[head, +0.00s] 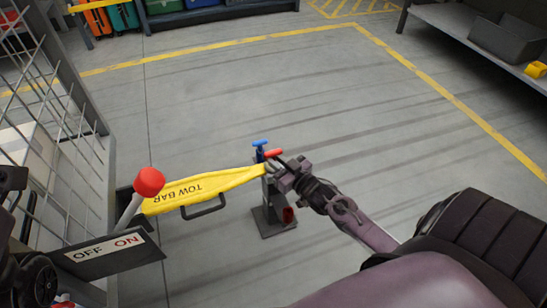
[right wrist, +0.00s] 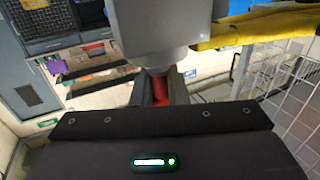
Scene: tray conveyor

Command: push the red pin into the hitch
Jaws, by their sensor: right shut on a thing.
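My right gripper (head: 279,164) is at the top of the post, just below the red handle. In the right wrist view its fingers are shut on a red piece, the red pin (right wrist: 160,90), directly under the grey hitch body (right wrist: 150,30). The yellow tow bar (head: 205,188) reaches the post from the left. How deep the pin sits is hidden. My left gripper cannot be made out.
A red-knobbed lever (head: 149,182) stands by an OFF/ON plate (head: 112,256) at the left, near a wire cage (head: 60,90). A shelf with a grey bin (head: 505,38) is at the top right. The floor beyond the post is clear.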

